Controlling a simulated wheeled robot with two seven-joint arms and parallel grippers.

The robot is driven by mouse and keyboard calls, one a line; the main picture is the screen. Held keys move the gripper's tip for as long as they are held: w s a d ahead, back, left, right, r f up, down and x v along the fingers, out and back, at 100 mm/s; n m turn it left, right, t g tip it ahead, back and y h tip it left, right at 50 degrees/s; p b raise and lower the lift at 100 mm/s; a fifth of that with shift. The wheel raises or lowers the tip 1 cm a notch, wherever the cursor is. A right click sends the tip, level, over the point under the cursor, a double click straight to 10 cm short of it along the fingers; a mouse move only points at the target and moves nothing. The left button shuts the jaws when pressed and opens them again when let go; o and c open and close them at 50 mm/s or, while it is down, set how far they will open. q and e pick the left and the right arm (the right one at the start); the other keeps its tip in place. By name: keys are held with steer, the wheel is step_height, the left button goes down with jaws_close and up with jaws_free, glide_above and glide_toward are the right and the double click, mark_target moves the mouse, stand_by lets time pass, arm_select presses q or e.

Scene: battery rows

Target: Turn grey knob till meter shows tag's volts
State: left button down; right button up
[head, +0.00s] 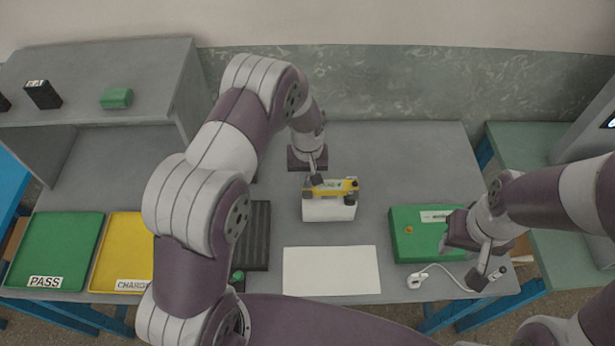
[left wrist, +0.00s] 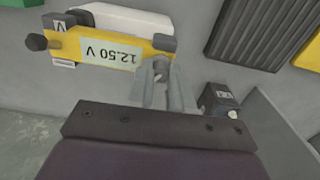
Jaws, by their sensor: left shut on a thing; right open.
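A yellow meter (head: 345,185) with black ends stands on a white block (head: 328,210) in mid-table. In the left wrist view the yellow meter (left wrist: 75,47) appears upside down, and its pale display (left wrist: 108,51) reads 12.50 V. My left gripper (head: 317,180) is at the meter's left end. In the left wrist view its fingers (left wrist: 163,72) are shut on a small grey knob (left wrist: 161,65), mostly hidden between them. My right gripper (head: 478,262) is open beside a green box (head: 410,240). The box carries a white tag (head: 436,216), too small to read.
A white sheet (head: 331,270) lies in front of the meter. A black ribbed mat (head: 258,237) is left of it, partly behind my arm. Green PASS (head: 60,235) and yellow CHARGE (head: 127,240) trays lie further left. A white cable (head: 430,272) lies by my right gripper.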

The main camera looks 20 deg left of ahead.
mark_target(308, 180)
arm_select(q)
steer(key=shift+m, duration=0.4)
steer(key=c, duration=1)
jaws_free()
steer(key=shift+r, duration=0.1)
step_height(308, 180, up, 13)
steer(key=b, duration=0.3)
steer(key=shift+f, duration=0.2)
